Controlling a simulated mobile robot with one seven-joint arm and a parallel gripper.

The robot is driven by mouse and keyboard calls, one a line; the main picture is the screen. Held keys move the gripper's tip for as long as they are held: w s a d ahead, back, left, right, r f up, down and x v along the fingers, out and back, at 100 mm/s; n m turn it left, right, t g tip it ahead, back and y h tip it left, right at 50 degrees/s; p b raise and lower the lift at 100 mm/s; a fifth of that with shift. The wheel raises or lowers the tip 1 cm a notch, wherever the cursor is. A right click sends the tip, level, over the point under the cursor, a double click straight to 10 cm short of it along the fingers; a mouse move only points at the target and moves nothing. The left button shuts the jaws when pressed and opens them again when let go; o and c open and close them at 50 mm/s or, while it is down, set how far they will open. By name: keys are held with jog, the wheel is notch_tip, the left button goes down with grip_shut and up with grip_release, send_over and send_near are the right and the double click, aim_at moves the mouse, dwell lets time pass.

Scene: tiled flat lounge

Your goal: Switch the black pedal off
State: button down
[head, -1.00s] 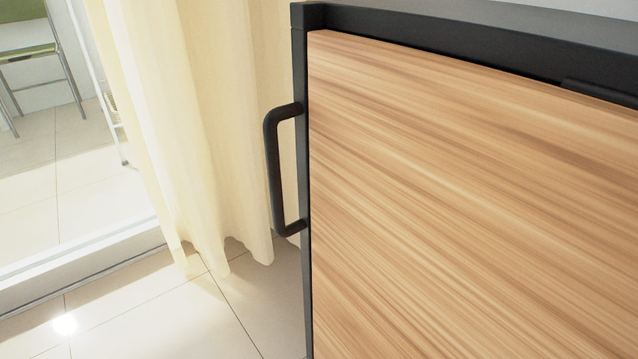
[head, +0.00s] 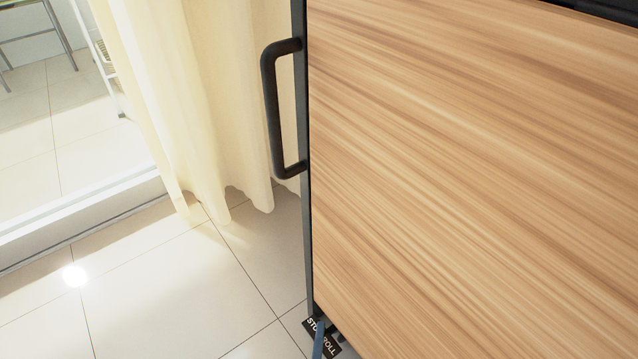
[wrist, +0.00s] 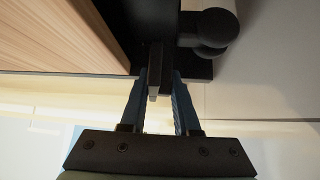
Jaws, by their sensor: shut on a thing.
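The black pedal (wrist: 155,72) shows in the wrist view as a short dark bar at the bottom corner of the cart, beside a black caster. My gripper (wrist: 159,78) has its two blue fingers on either side of the pedal and is shut on it. In the head view, part of a blue finger of my gripper (head: 318,340) shows at the bottom edge, over a black label (head: 331,346) with white letters that read partly STO and ROLL. The pedal's exact tilt is hard to tell.
The cart's wood panel (head: 460,180) fills the right of the head view, with a black handle (head: 271,110) on its left edge. A cream curtain (head: 190,100) hangs behind. The tiled floor (head: 170,290) at left is clear. The caster (wrist: 208,30) is close to the right finger.

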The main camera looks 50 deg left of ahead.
jog(key=shift+f+m, duration=0.15)
jog(key=shift+m, duration=0.25)
jog(key=shift+r+t+y, duration=0.2)
jog(key=shift+t+y, duration=0.1)
jog(key=c, duration=0.6)
grip_release()
jog(key=shift+c, duration=0.2)
